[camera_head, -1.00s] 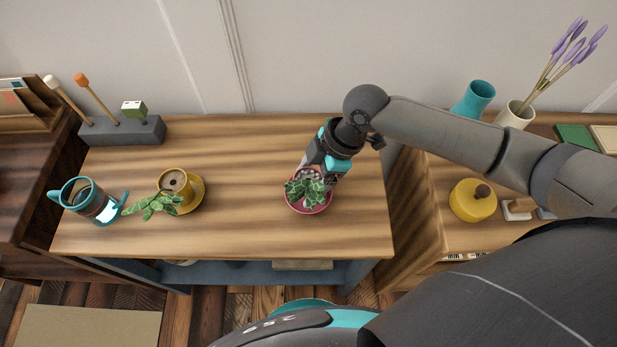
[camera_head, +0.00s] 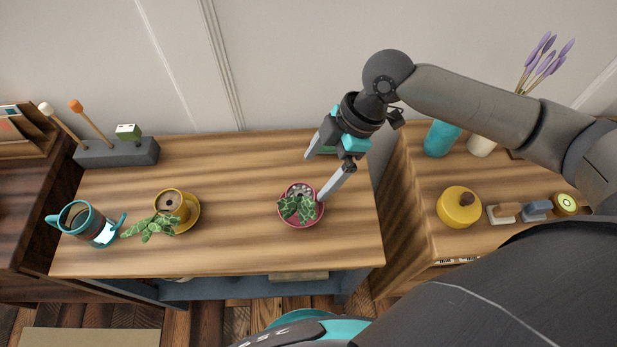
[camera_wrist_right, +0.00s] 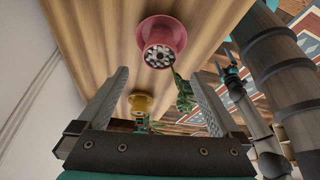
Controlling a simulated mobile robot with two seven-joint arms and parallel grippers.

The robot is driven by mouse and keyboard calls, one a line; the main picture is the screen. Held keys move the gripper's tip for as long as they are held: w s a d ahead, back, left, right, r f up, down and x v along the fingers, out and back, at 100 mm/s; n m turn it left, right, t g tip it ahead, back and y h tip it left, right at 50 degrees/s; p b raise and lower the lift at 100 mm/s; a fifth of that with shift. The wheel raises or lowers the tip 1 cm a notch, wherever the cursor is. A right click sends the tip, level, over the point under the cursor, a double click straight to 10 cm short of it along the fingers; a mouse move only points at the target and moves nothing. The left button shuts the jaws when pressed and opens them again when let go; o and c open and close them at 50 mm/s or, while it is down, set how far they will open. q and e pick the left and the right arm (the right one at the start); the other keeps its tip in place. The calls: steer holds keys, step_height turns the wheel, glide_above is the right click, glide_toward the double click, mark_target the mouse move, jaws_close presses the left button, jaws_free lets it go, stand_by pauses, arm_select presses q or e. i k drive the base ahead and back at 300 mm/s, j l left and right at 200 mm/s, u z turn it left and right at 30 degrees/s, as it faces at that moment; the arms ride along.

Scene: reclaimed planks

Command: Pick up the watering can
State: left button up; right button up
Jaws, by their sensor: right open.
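The teal can (camera_head: 84,224) with a pale label, a looped handle on its left and a short spout on its right looks like the watering can. It stands upright at the left end of the wooden top. My right gripper (camera_head: 314,178) is open and empty, well to the right of it, with one finger beside a pink potted plant (camera_head: 301,221). In the right wrist view the open right gripper (camera_wrist_right: 160,72) has the pink pot (camera_wrist_right: 163,33) beyond its fingers. What seems to be my left gripper (camera_wrist_right: 231,76) shows small there; its jaws are unclear.
A grey block (camera_head: 115,153) with upright sticks is behind. A yellow lidded pot (camera_head: 459,207) stands on the right-hand unit. The middle of the wooden top is clear.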

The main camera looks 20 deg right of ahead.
mark_target(80, 220)
steer(key=u, duration=1.35)
steer(key=i+j+z, duration=0.3)
steer(key=j, duration=0.3)
steer(key=i+j+z, duration=0.15)
steer(key=j, duration=0.2)
steer(key=i+j+z, duration=0.15)
steer(key=j, duration=0.2)
steer(key=i+j+z, duration=0.15)
steer(key=j, duration=0.2)
